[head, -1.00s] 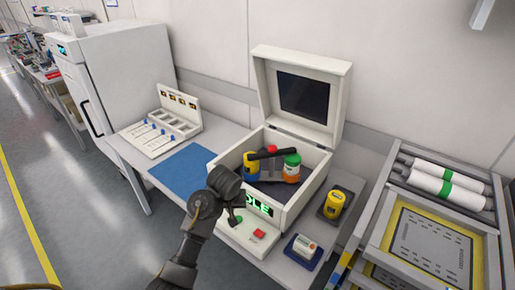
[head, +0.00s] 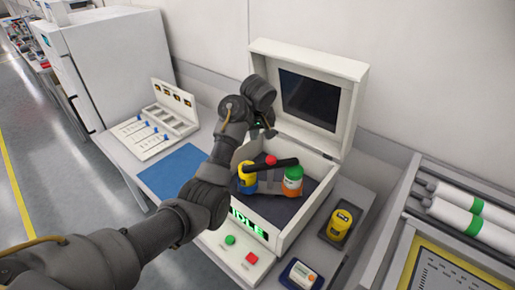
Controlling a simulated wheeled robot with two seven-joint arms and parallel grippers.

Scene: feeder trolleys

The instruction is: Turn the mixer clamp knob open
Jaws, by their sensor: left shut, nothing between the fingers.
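The mixer (head: 326,152) is a white box with its lid (head: 352,115) raised; a dark panel shows inside the lid. A red clamp knob (head: 270,160) sits on top, at a black clamp bar (head: 286,163). Below the bar are a yellow jar (head: 247,181) and an orange jar with a green lid (head: 292,182). My left gripper (head: 264,134) is shut and empty, above and behind the knob near the box's back left, apart from the knob in the picture. My left arm hides the box's left side. My right gripper is not in view.
The mixer's front has a green "IDLE" display (head: 247,222), a green button (head: 230,240) and a red button (head: 252,258). A yellow jar on a dark pad (head: 339,226) and a small white container on a blue pad (head: 302,274) stand right. A blue mat (head: 172,171) lies left.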

